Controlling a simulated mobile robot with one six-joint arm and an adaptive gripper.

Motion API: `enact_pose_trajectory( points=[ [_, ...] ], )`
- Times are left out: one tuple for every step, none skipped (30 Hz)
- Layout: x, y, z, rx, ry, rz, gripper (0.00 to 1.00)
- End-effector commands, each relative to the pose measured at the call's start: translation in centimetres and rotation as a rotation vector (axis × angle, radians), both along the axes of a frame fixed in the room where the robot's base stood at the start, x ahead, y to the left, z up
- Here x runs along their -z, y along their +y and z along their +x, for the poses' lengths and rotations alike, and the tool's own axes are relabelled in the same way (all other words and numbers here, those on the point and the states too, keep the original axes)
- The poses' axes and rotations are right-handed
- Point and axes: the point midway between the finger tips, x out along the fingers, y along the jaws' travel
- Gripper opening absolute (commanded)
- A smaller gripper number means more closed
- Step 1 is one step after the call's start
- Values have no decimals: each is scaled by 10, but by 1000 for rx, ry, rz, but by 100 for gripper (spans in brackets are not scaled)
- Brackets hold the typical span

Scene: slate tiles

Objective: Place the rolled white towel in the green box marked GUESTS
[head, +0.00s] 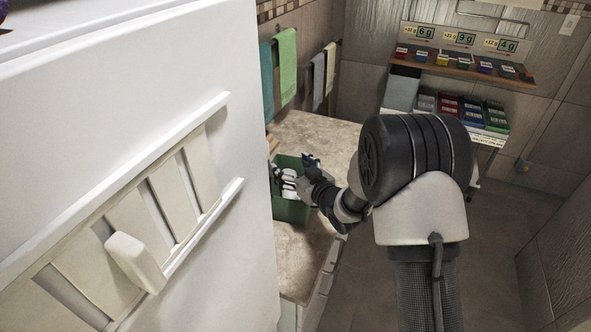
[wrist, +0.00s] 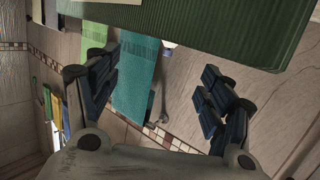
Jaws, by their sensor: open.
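The green box (head: 292,212) stands on the stone-look counter in the head view, partly hidden by the white panel at left. Several white rolled shapes (head: 288,184) show inside it; I cannot tell whether the task's towel is among them. No GUESTS marking is readable. My gripper (head: 311,163) is at the box's upper right side, close to its rim; contact cannot be judged. In the wrist view my gripper (wrist: 163,92) is open, with nothing between its fingers. The box's ribbed green wall (wrist: 200,28) fills the top of that view.
A large white panel (head: 130,130) blocks the left of the head view. Green (head: 287,65) and grey towels hang on the wall behind the counter (head: 310,135). A shelf (head: 465,66) with small coloured items and several coloured bins stand at the back right. Floor at right is clear.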

Motion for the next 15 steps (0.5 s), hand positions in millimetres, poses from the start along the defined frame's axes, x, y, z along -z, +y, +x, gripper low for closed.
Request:
enact_pose_trajectory(
  points=[
    [-2,0,0,0,0,0,74],
    [-4,0,0,0,0,0,74],
    [-7,0,0,0,0,0,74],
    [-10,0,0,0,0,0,74],
    [-13,0,0,0,0,0,74],
    [-18,0,0,0,0,0,74],
    [-17,-6,-7,2,2,-1,74],
    [-17,-10,-13,4,4,0,74],
    [-19,-15,-21,4,4,0,74],
    [-21,-19,-27,4,4,0,74],
    [-22,-24,-33,4,2,0,74],
    [-24,-29,-41,3,2,0,74],
    [-25,-33,-47,3,2,0,74],
    [-26,-36,-53,4,4,0,74],
    [-28,-41,-60,3,2,0,74]
  ],
)
